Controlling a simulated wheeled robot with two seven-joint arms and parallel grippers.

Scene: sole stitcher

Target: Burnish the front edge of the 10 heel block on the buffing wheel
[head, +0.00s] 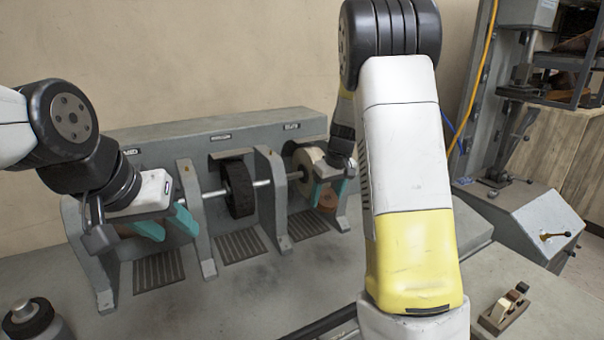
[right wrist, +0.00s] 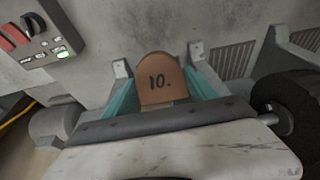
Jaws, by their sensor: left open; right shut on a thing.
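The brown heel block marked "10." (right wrist: 160,80) is held between the teal fingers of my right gripper (head: 331,192). In the head view only a small brown part of the block (head: 327,203) shows, low between the fingers. The pale buffing wheel (head: 305,164) is just behind and left of my right gripper at the machine's right bay. Whether the block touches the wheel is hidden. My left gripper (head: 166,226) is open and empty in front of the machine's left bay.
The grey machine (head: 215,131) has a dark wheel (head: 239,188) in the middle on a shared shaft, with upright brackets between bays. A dark-capped bottle (head: 30,318) stands front left. A control box (head: 543,226) stands at right.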

